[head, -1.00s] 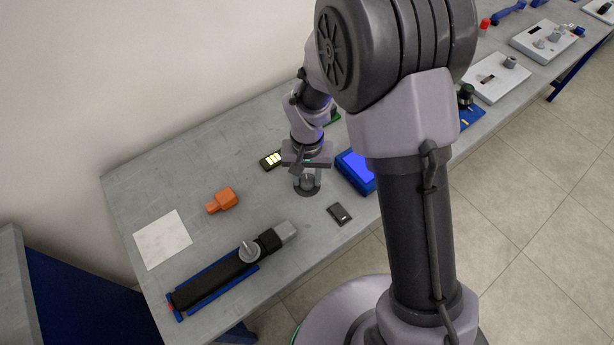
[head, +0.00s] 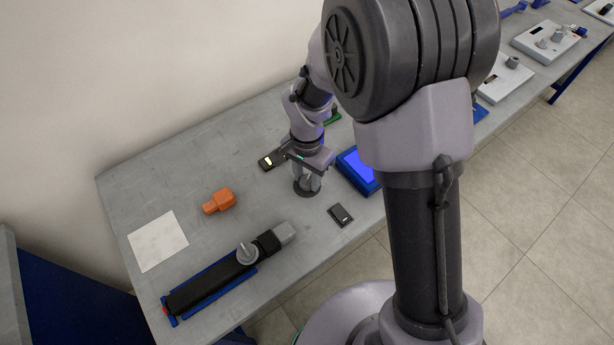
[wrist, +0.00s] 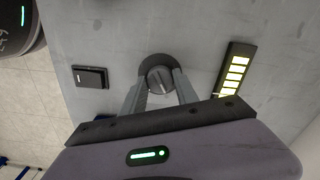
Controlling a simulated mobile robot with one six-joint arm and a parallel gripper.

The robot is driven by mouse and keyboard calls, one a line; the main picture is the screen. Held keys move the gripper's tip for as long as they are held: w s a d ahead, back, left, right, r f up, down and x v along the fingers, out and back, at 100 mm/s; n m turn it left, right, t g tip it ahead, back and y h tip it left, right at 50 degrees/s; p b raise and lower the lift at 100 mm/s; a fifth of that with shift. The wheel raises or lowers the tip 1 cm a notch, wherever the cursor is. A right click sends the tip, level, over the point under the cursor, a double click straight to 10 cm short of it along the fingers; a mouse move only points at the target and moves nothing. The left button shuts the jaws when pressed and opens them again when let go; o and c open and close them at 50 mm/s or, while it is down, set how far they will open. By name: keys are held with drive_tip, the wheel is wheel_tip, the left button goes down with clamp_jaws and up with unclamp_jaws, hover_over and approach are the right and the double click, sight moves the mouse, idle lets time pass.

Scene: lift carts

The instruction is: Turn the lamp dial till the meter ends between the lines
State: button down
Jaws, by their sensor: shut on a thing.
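The dial, a grey round knob (wrist: 160,74) on a dark round base, stands on the table; its base also shows in the head view (head: 306,192). My gripper (wrist: 160,86) is shut on the knob, one finger on each side; in the head view (head: 307,184) it points down at it. The meter, a dark bar (wrist: 235,68) with several lit yellow segments, lies right of the knob in the wrist view. In the head view the meter (head: 266,162) is partly hidden by my arm. I cannot make out its lines.
A black switch (wrist: 90,77) lies left of the dial, also in the head view (head: 341,215). An orange object (head: 219,201), a white sheet (head: 158,241) and a black slide on blue rails (head: 212,286) lie left.

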sight(308, 180)
idle(0.4)
drive_tip(key=c, duration=0.9)
unclamp_jaws()
drive_tip(key=shift+c, duration=0.2)
wheel_tip(308, 180, up, 17)
drive_tip(key=p, duration=0.6)
drive_tip(key=shift+r, duration=0.2)
drive_tip(key=s+d+r+n+t+y+b, duration=0.1)
drive_tip(key=s+d+r+t+b, duration=0.1)
drive_tip(key=s, duration=0.6)
drive_tip(key=s+d+r+n+t+y+b, duration=0.1)
drive_tip(key=s+d+r+n+t+b, duration=0.1)
drive_tip(key=s+d+r, duration=0.4)
drive_tip(key=s+t, duration=0.1)
drive_tip(key=s, duration=0.2)
drive_tip(key=shift+s+d+r+t, duration=0.25)
drive_tip(key=shift+r+t, duration=0.1)
drive_tip(key=shift+t, duration=0.05)
